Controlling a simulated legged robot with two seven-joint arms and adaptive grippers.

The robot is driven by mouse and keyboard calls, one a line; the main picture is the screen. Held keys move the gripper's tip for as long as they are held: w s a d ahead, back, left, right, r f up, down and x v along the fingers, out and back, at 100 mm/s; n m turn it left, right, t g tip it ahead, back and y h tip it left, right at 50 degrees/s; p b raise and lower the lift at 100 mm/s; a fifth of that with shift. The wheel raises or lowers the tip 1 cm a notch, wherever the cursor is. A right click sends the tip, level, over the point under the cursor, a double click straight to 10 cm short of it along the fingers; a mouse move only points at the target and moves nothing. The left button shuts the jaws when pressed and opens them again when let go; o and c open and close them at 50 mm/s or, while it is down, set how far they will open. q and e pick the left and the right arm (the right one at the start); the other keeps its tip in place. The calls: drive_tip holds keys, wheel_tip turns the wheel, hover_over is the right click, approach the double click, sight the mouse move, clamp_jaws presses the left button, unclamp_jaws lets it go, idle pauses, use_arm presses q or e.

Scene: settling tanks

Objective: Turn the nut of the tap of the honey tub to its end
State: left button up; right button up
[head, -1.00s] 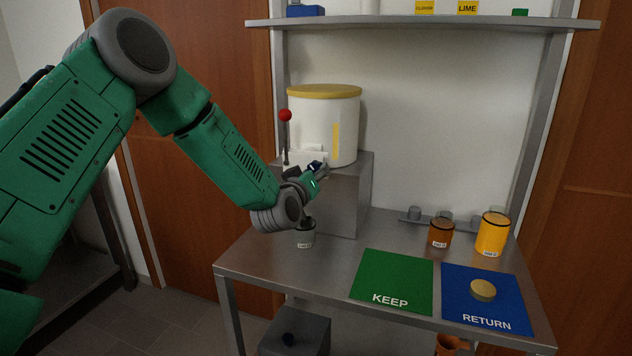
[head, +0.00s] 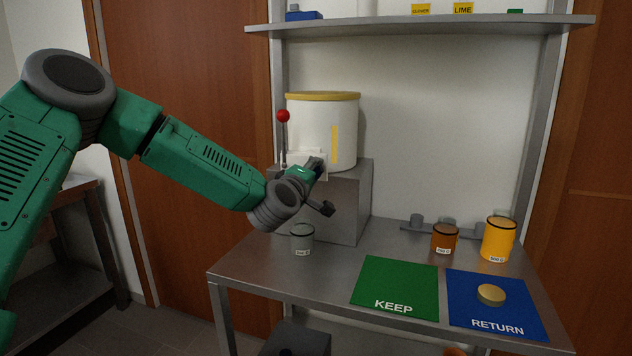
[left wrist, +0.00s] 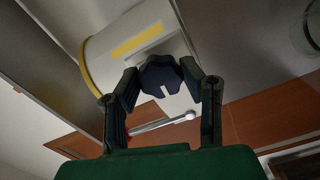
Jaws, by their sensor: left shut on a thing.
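The honey tub (head: 308,135) is white with a yellow lid and a yellow strip. It stands on a grey metal block (head: 345,205) at the back left of the bench. In the left wrist view the tub (left wrist: 108,62) is upper left, and the nut (left wrist: 158,72) is a dark blue lobed knob with a white mark. My left gripper (head: 318,186) is at the tap, with its fingers on either side of the nut and shut on it. In the head view the gripper mostly hides the nut. My right gripper is not in view.
A lever with a red ball (head: 283,116) rises close beside the tub and gripper. A glass jar (head: 302,240) stands below the gripper. Amber jar (head: 445,238) and yellow jar (head: 498,238) stand right. A green KEEP mat (head: 398,284) and blue RETURN mat (head: 515,318) lie in front.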

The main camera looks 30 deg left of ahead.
use_arm(q)
drive_tip(key=shift+a+r+n+b, duration=0.1)
drive_tip(key=shift+a+n+b, duration=0.2)
drive_tip(key=shift+n, duration=0.2)
drive_tip(key=o, duration=1.1)
drive_tip(key=shift+s, duration=0.1)
drive_tip(key=shift+o, duration=0.2)
drive_tip(key=shift+a, duration=0.25)
drive_tip(key=shift+s+d+f, duration=0.1)
drive_tip(key=shift+f, duration=0.1)
drive_tip(key=v, duration=1.2)
